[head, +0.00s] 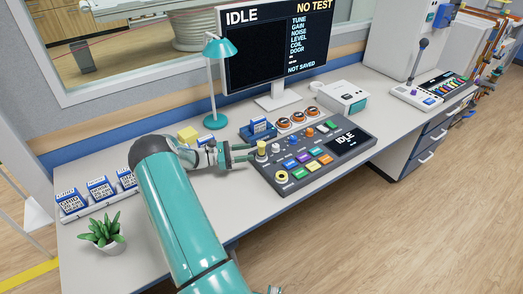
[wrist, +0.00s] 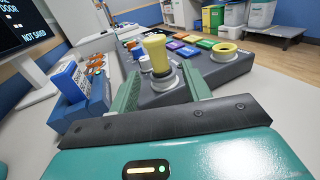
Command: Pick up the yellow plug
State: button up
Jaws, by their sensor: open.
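The yellow plug (head: 261,148) stands upright at the left end of the dark control console (head: 283,188). In the wrist view the yellow plug (wrist: 156,52) rises from a round grey collar, ahead of and between the two green fingers. My gripper (head: 251,153) is open, with its fingers pointing right at the plug from the console's left edge. In the wrist view my gripper (wrist: 163,88) has nothing between its fingers close to the palm. I cannot tell whether a fingertip touches the plug or its collar.
A yellow ring (head: 282,176) and coloured buttons sit on the console near the plug. A blue block holder (head: 258,131) stands just behind the fingers. A teal lamp (head: 215,120), monitor (head: 275,50) and potted plant (head: 101,231) are also on the desk.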

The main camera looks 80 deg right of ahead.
aim_at(262, 149)
jog(key=x, duration=0.6)
jog(key=shift+s+d+r, duration=0.15)
jog(key=shift+s+d, duration=0.05)
jog(key=shift+s, duration=0.05)
grip_shut()
